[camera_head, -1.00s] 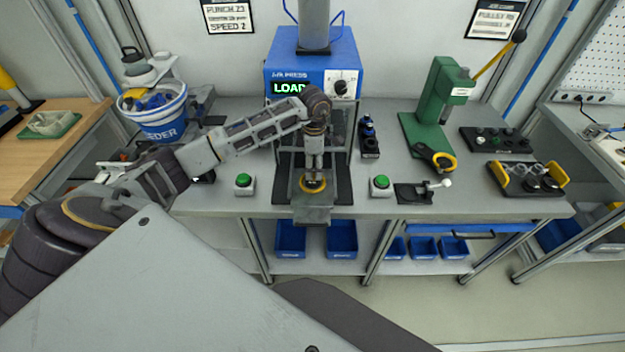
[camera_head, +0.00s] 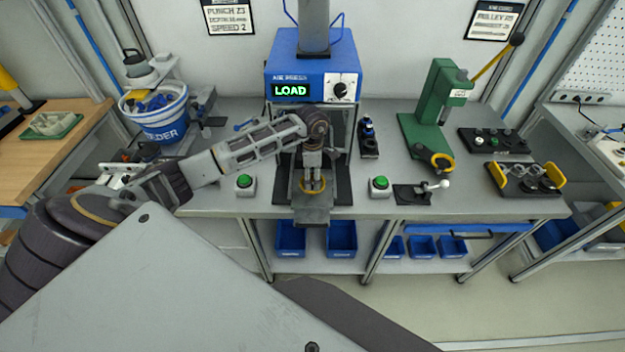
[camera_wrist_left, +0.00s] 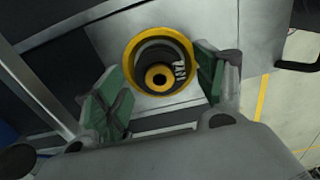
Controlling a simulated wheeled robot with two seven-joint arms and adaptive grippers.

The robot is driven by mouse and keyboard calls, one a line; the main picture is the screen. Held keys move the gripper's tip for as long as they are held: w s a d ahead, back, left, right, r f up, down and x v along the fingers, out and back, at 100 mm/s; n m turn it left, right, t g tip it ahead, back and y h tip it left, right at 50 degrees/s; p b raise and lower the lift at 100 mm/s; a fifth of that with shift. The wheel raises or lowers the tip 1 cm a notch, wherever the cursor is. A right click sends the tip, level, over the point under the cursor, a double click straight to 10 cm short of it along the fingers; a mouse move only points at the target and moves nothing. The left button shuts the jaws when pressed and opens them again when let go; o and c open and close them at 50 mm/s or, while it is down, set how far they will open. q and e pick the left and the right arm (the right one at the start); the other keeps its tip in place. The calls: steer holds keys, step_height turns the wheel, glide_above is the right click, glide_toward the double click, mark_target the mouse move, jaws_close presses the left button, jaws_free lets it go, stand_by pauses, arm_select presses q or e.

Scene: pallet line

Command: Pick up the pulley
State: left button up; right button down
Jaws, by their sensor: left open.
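The pulley, a yellow-rimmed disc with a dark hub (camera_head: 312,186), sits on the front plate of the blue air press. In the left wrist view the pulley (camera_wrist_left: 133,58) shows from above, with its yellow bore and part of some white lettering. My left gripper (camera_head: 312,172) points down over it. In the left wrist view the green-padded fingers (camera_wrist_left: 160,82) are apart, one on each side of the pulley. I cannot tell whether they touch its rim. The gripper hides part of the pulley in the head view. My right gripper is not in view.
The air press (camera_head: 312,72) shows LOAD behind my wrist. Green buttons (camera_head: 244,184) (camera_head: 380,186) flank the press plate. A green lever press (camera_head: 428,105) and a black tray with yellow handles (camera_head: 525,178) stand at right. A blue-and-white bucket (camera_head: 158,118) stands at left.

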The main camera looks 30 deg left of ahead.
arm_select(q)
steer(key=shift+f, duration=0.4)
steer(key=c, duration=1.2)
